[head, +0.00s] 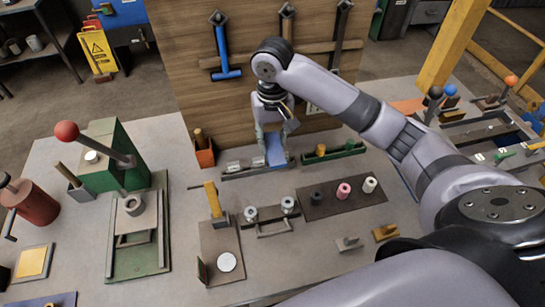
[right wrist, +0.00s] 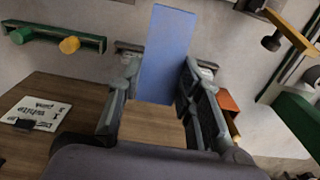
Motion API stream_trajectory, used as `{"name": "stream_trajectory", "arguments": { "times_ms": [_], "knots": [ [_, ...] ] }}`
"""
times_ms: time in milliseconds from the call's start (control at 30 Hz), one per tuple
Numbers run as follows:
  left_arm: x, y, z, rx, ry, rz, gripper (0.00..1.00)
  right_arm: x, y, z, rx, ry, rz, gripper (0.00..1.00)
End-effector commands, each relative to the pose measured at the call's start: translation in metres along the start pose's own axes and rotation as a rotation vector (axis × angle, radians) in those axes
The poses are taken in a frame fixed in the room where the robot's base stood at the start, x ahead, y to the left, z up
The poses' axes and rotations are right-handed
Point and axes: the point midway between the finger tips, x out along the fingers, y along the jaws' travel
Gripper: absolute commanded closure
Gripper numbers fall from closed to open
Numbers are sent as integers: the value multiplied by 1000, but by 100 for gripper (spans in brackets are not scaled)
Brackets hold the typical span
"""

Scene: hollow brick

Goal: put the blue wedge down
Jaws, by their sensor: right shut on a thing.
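The blue wedge (head: 275,150) is a long flat blue piece, roughly upright, in front of the wooden panel. My right gripper (head: 272,129) is shut on it from above, and its lower part reaches below the fingers. In the right wrist view the wedge (right wrist: 168,48) stands between the fingertips of the right gripper (right wrist: 160,78). Its lower end is near the low rail on the table. I cannot tell if it touches the table. My left gripper is not in view.
A rail with grey parts (head: 240,170) is left of the wedge, and a green rail (head: 338,153) is right of it. An orange bin (head: 204,153) stands further left. The wooden panel (head: 190,80) with hanging tools rises behind. A dark mat (head: 330,205) with several spools lies in front.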

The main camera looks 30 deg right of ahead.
Motion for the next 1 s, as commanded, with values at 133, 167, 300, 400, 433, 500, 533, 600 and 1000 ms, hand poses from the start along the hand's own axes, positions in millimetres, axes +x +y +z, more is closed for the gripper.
{"name": "stream_trajectory", "arguments": {
  "times_ms": [133, 167, 300, 400, 433, 500, 533, 600, 1000],
  "knots": [
    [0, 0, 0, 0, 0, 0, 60, -23, 0, 0, -1, 2, -1, 100],
    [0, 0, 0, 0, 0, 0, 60, -25, 0, 0, -1, 2, -1, 100],
    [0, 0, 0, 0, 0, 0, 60, -32, 0, 0, -1, 0, 0, 100],
    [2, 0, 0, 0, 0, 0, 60, -32, -1, 2, -6, 0, 0, 100],
    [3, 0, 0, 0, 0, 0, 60, -31, -1, 4, -11, 1, 0, 100],
    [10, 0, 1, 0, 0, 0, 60, -26, -5, 12, -32, 9, -1, 100],
    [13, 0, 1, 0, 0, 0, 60, -24, -7, 18, -45, 12, -2, 100],
    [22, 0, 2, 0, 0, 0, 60, -18, -11, 33, -81, 19, -3, 100],
    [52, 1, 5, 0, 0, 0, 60, 7, -20, 118, -248, 3, 0, 100]
  ]
}}
